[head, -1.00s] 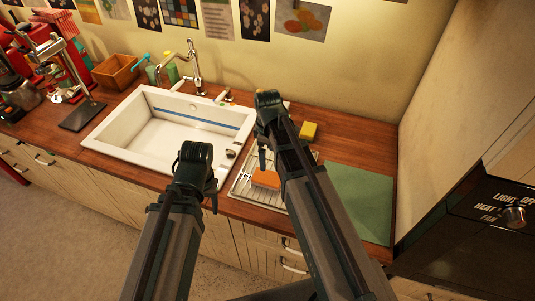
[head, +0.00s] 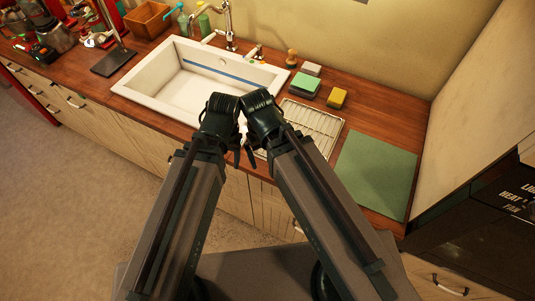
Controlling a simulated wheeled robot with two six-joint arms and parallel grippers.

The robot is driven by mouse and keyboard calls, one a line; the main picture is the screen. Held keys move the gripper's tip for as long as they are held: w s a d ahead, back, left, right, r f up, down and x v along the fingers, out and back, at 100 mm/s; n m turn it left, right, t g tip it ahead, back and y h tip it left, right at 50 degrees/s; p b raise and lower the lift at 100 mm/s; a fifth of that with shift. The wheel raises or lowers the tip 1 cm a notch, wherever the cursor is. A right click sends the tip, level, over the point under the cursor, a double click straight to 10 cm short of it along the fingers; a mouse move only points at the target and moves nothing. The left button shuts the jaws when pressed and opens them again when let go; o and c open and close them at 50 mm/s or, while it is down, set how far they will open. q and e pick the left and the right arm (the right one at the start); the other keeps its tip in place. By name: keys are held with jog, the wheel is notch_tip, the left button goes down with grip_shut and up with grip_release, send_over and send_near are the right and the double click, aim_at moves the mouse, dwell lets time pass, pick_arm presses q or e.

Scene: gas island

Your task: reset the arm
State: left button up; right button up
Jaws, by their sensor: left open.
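My left arm comes in from the lower left, and its dark gripper (head: 237,155) hangs in front of the counter's front edge by the sink. The left gripper is open, with nothing seen between its fingers. My right arm comes in from the lower right, with its wrist bent close beside the left wrist. The right gripper is mostly hidden behind the arms, so its jaws cannot be made out. Both arms are folded in near the middle of the view.
The white sink (head: 140,87) lies behind the arms. A wire drying rack (head: 318,122), green sponge (head: 305,83), yellow sponge (head: 337,97) and green mat (head: 376,175) are to the right on the wooden counter. A black oven panel (head: 478,210) stands at far right. Floor is free at left.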

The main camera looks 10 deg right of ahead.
notch_tip(320, 180, down, 10)
jog(key=b, duration=1)
jog(key=shift+f, duration=0.15)
